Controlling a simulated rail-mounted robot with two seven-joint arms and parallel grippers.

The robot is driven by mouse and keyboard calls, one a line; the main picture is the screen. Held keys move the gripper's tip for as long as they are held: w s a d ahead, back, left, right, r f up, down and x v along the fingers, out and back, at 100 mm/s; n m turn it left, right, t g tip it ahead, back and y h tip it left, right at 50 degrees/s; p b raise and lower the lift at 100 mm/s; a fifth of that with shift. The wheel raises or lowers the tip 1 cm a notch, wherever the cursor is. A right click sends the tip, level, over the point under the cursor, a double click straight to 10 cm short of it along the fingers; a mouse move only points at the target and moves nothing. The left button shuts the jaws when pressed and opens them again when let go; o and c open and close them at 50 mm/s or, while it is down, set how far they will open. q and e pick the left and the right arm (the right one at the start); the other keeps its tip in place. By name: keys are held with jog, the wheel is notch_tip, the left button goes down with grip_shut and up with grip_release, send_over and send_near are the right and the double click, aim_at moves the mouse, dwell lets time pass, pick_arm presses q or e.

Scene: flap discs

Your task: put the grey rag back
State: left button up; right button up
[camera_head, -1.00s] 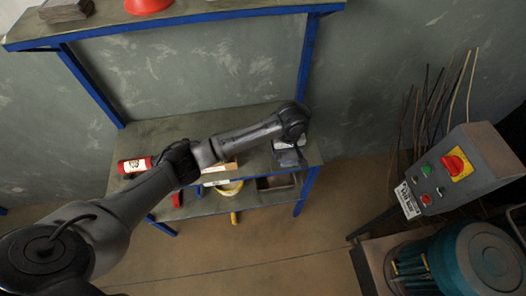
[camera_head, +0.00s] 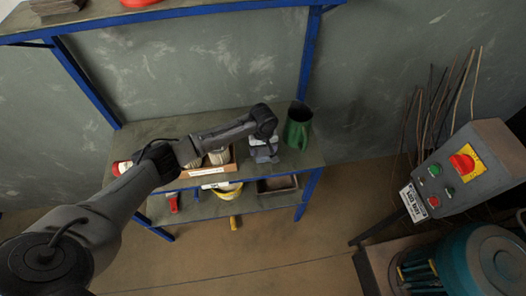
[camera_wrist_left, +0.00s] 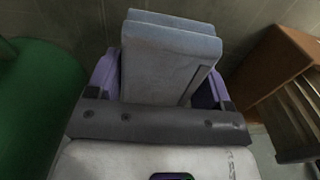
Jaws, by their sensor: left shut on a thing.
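My left gripper (camera_head: 264,148) comes in from the left and is over the right half of the middle shelf, pointing down. In the left wrist view its purple fingers (camera_wrist_left: 160,82) are shut on the grey rag (camera_wrist_left: 165,55), a folded blue-grey block. In the head view the grey rag (camera_head: 266,157) shows only partly below the wrist. I cannot tell whether it touches the shelf board. My right gripper is not in view.
A green jug (camera_head: 298,127) stands close to the right of the gripper, also in the left wrist view (camera_wrist_left: 35,105). A wooden box (camera_head: 205,171) with contents is to the left. A red can (camera_head: 122,167) is at the shelf's left end. A control box (camera_head: 460,170) stands at right.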

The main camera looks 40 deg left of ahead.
pick_arm(q)
jog(key=shift+f, duration=0.95)
jog(key=o, duration=0.9)
jog(key=shift+f, duration=0.1)
